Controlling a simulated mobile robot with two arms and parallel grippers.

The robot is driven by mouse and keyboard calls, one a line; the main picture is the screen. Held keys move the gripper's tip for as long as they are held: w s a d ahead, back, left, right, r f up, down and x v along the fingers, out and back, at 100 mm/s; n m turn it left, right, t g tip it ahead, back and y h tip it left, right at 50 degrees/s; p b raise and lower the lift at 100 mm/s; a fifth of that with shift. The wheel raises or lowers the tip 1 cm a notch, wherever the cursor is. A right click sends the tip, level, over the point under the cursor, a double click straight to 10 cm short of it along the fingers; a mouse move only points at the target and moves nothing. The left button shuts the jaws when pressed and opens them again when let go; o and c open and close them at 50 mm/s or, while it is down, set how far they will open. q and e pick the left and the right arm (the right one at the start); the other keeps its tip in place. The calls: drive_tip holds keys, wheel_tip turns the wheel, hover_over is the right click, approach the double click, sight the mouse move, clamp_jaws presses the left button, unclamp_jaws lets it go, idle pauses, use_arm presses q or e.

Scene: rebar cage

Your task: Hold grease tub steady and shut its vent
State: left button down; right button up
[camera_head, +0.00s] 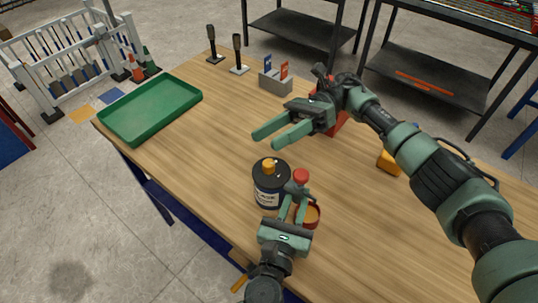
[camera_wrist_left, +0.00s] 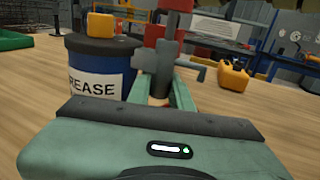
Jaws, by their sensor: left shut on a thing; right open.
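The grease tub (camera_head: 271,190) is a dark drum with a white label, standing upright on the table; it also shows in the left wrist view (camera_wrist_left: 98,68). An orange cap (camera_head: 269,163), perhaps its vent, is on its lid; whether it is open I cannot tell. My left gripper (camera_head: 294,200) is just right of the tub, shut on a red-topped item (camera_head: 301,176) whose lower part is partly hidden by the fingers. I cannot tell whether this item touches the tub. My right gripper (camera_head: 262,136) is open and empty, above the table beyond the tub.
A green tray (camera_head: 150,107) lies at the left table edge. A grey block with cards (camera_head: 277,84) stands at the back, and a yellow container (camera_head: 388,162) at the right. The table's middle is clear.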

sight(269, 162)
drive_tip(key=w+d+f+m+t+y, duration=0.25)
drive_tip(key=d+f+m, duration=0.25)
drive_tip(key=m, duration=1.3)
drive_tip(key=w+d+f+m+t+y, duration=0.1)
drive_tip(key=d+f+m+t, duration=0.25)
drive_tip(key=m, duration=1.45)
drive_tip(key=x, duration=1)
drive_tip(key=shift+s+f, duration=0.25)
drive_tip(key=shift+f, duration=0.15)
